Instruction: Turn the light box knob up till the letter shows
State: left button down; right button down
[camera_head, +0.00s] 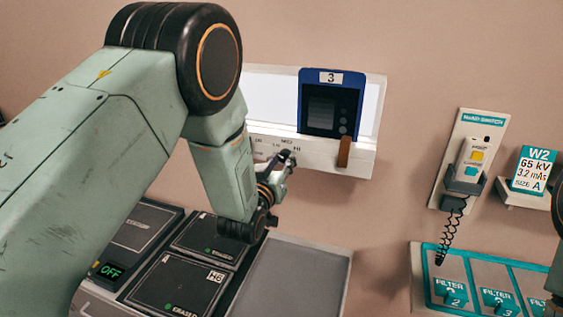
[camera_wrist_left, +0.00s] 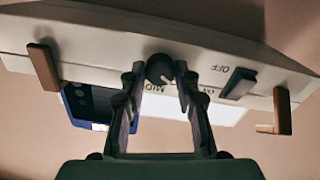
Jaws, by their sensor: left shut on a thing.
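The light box (camera_head: 375,100) is a white panel on the wall with a bright face and a labelled strip below. A blue-framed film (camera_head: 318,78) marked 3 stands against it at the right. Its window is dark grey and I cannot make out a letter there. The round dark knob (camera_wrist_left: 160,68) shows in the left wrist view, above the MID mark, with a pale pointer line. My left gripper (camera_head: 287,160) is at the strip, its fingers shut on the knob from both sides (camera_wrist_left: 159,82). In the head view the gripper hides the knob. My right gripper is out of view.
A dark rocker switch (camera_wrist_left: 238,82) sits beside the knob, and brown brackets (camera_head: 344,152) stick out from the strip. A hand switch (camera_head: 473,160) and filter rack (camera_head: 418,275) are right.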

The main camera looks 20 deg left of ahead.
pick_arm(q)
jog(key=m+b, duration=0.3)
jog(key=m, duration=0.3)
jog(key=shift+m+b, duration=1.05)
jog(key=shift+m, duration=1.65)
jog(key=c, duration=1)
grip_release()
jog(key=shift+s+d+r, duration=0.1)
jog(key=s, duration=1.2)
jog(key=shift+a, duration=0.25)
